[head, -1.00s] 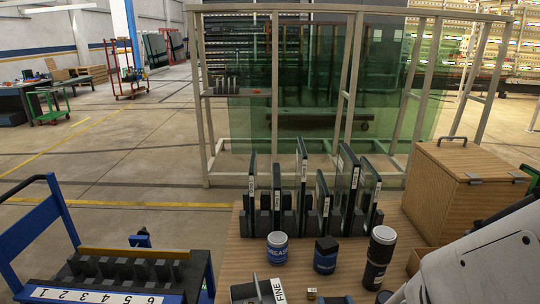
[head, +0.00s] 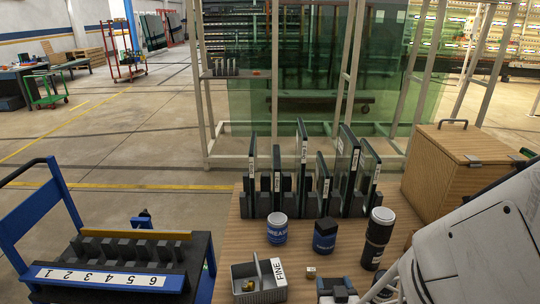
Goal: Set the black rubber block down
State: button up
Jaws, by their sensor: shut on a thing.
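My white arm comes in from the lower right. My gripper (head: 342,296) is at the bottom edge of the head view, mostly cut off by the frame. It is shut on a dark piece, which I take for the black rubber block (head: 333,284). The block is small and partly hidden, and I cannot tell whether it touches the wooden table (head: 240,243). It is just right of a grey divided tray (head: 259,291) with a white FINE label, and below a small pale cube (head: 310,272).
A blue-labelled tin (head: 277,229), a black-lidded jar (head: 325,236) and a tall black bottle (head: 377,238) stand behind the gripper. Upright glass panes (head: 302,170) stand in dark racks farther back. A wooden box (head: 458,172) is at right; a blue cart (head: 110,281) is at left.

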jog(key=shift+r, duration=1.65)
jog(key=shift+f, duration=4.9)
jog(key=shift+s+d+r, duration=0.1)
jog(key=shift+s+r, duration=0.1)
jog(key=shift+s, duration=0.75)
jog(key=shift+s+a+r, duration=0.1)
jog(key=shift+s+r, duration=0.1)
jog(key=shift+s, duration=0.8)
jog(key=shift+s+d+r, duration=0.1)
jog(key=shift+s+r, duration=0.1)
jog(key=shift+s, duration=0.75)
jog(key=shift+w, duration=0.15)
jog(key=shift+w+f, duration=0.25)
jog(key=shift+w, duration=0.7)
jog(key=shift+w+f, duration=0.25)
jog(key=shift+w, duration=1.55)
